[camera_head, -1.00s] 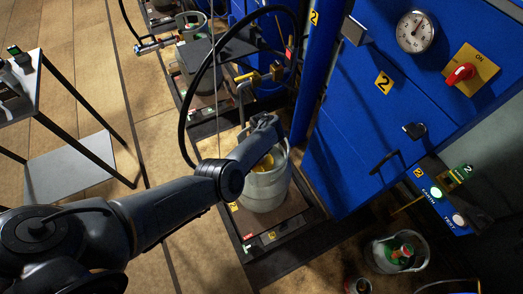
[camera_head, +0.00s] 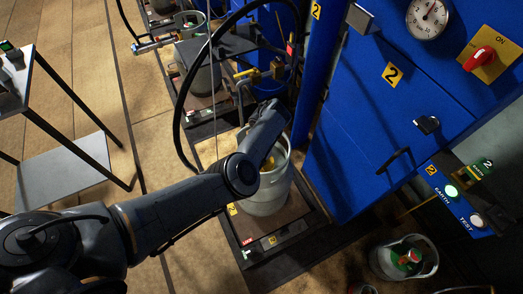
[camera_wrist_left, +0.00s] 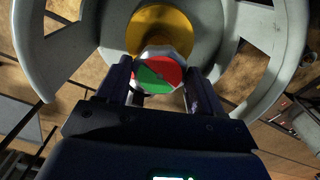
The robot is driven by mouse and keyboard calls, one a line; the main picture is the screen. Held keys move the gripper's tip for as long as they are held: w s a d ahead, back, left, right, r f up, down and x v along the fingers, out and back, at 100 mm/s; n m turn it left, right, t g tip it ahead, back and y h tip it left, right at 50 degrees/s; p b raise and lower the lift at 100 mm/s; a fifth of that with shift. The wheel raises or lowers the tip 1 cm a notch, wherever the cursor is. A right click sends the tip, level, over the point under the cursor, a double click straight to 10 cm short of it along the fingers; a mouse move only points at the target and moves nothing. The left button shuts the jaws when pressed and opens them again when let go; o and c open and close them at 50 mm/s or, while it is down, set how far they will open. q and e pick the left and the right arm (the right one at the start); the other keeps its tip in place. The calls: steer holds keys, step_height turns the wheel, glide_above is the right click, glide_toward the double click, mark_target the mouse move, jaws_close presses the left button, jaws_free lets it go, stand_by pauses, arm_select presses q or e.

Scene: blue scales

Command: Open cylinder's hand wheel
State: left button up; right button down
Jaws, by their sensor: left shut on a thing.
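The grey gas cylinder (camera_head: 268,192) stands upright on the scale platform (camera_head: 287,222) in the head view. My left arm reaches over its collar, and its gripper is hidden there behind my wrist. In the left wrist view my left gripper (camera_wrist_left: 160,84) is shut on the hand wheel (camera_wrist_left: 158,75), which has a red and green top face. The fingers stand on either side of the wheel. A round yellow part (camera_wrist_left: 161,24) shows beyond the wheel, inside the cylinder's grey collar (camera_wrist_left: 262,28). My right gripper is not in view.
A blue cabinet (camera_head: 350,135) with a gauge (camera_head: 427,18) and a red switch (camera_head: 479,59) stands at the right. A black hose (camera_head: 181,120) arcs beside the cylinder. A side table (camera_head: 62,172) stands at the left.

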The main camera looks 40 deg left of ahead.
arm_select(q)
steer(key=shift+n+b, duration=0.5)
steer(key=shift+n, duration=0.5)
steer(key=o, duration=1)
steer(key=shift+o, duration=0.2)
steer(key=shift+r, duration=0.15)
step_height(320, 180, up, 10)
steer(key=p, duration=0.5)
steer(key=shift+r, duration=0.25)
